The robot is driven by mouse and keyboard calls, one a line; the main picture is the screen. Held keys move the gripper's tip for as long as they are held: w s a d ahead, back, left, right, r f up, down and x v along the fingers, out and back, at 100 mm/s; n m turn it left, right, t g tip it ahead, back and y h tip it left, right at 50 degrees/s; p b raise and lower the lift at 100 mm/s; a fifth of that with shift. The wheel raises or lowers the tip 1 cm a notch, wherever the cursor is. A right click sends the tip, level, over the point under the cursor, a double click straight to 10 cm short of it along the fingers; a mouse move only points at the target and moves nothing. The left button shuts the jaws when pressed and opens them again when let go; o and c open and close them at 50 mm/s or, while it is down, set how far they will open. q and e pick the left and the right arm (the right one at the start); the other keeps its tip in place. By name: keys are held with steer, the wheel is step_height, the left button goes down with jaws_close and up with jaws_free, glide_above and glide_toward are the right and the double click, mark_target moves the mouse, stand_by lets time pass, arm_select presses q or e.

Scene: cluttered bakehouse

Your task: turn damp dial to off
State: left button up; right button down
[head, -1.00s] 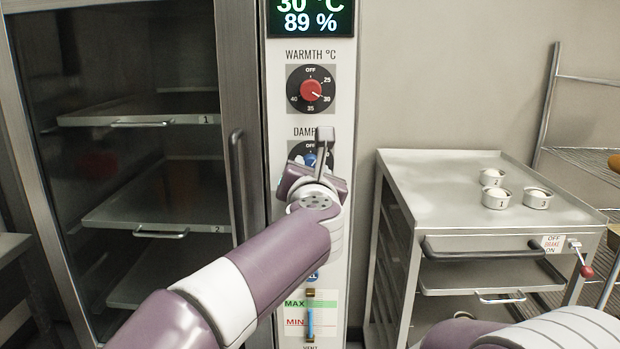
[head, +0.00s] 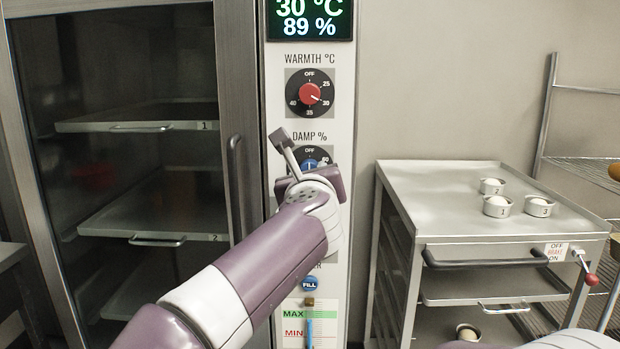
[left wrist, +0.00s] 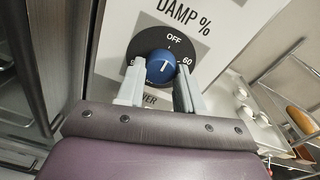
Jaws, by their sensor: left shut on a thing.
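The damp dial is a blue knob (left wrist: 162,67) on a black disc under the DAMP % label; it also shows in the head view (head: 311,163), partly hidden by my left gripper. My left gripper (left wrist: 160,88) is shut on the knob, one finger on each side. The knob's white mark points up, roughly at OFF in both views. My right gripper is out of view; only part of that arm shows at lower right.
Above is a red-knobbed warmth dial (head: 309,94) and a display (head: 310,19) reading 30 °C, 89 %. Below is a blue FILL button (head: 310,283). A glass-doored cabinet with a handle (head: 236,190) stands left. A metal trolley (head: 440,190) with numbered cups stands right.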

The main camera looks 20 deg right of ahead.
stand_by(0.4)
arm_select(q)
steer(key=o, duration=1)
steer(key=shift+w, duration=0.1)
steer(key=shift+o, duration=0.2)
steer(key=b+v, duration=0.2)
steer(key=v, duration=1)
steer(key=shift+s+b, duration=0.4)
steer(key=shift+a, duration=0.15)
